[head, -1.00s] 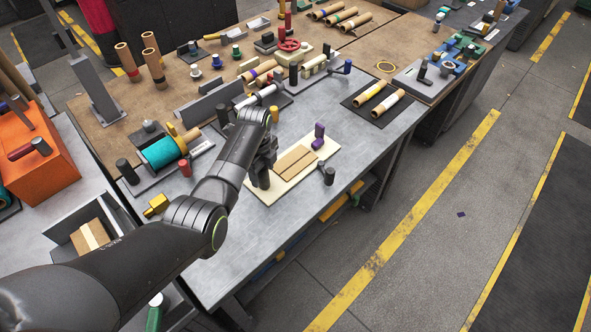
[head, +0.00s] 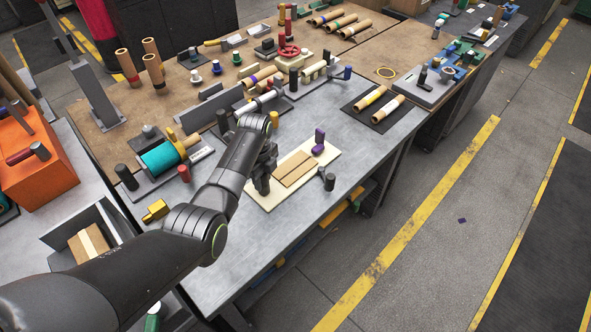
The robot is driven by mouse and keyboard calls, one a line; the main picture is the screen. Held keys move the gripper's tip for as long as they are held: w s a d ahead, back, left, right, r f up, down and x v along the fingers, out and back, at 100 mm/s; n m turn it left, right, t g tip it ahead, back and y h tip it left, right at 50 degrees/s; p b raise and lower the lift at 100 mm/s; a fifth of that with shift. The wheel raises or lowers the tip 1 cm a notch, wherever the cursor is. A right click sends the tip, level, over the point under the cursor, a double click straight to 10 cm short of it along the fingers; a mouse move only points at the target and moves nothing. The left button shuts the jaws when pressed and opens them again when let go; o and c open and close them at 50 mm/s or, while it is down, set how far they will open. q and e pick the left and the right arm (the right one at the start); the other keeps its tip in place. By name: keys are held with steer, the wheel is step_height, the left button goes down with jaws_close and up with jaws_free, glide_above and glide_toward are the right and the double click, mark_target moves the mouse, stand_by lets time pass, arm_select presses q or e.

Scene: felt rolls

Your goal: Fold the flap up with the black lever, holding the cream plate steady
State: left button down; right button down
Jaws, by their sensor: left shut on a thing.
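The cream plate (head: 268,204) lies flat near the front edge of the grey metal bench. The brown flap (head: 297,174) lies flat on it, split by a line along its length. A purple knobbed part (head: 319,141) stands at the plate's far right corner. The black lever (head: 329,181) is at the plate's right end, with a short upright knob. My left gripper (head: 262,184) points down at the plate's left edge and is shut on the plate; its fingertips are partly hidden by its own body. My right gripper is not in view.
A teal roll (head: 163,156) on a stand and a yellow part (head: 155,211) lie left of my arm. A black mat (head: 384,114) with two rolls lies to the right. Bare bench lies between the plate and the mat.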

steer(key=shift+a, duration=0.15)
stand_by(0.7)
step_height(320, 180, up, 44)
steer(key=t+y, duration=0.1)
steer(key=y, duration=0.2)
glide_above(330, 184)
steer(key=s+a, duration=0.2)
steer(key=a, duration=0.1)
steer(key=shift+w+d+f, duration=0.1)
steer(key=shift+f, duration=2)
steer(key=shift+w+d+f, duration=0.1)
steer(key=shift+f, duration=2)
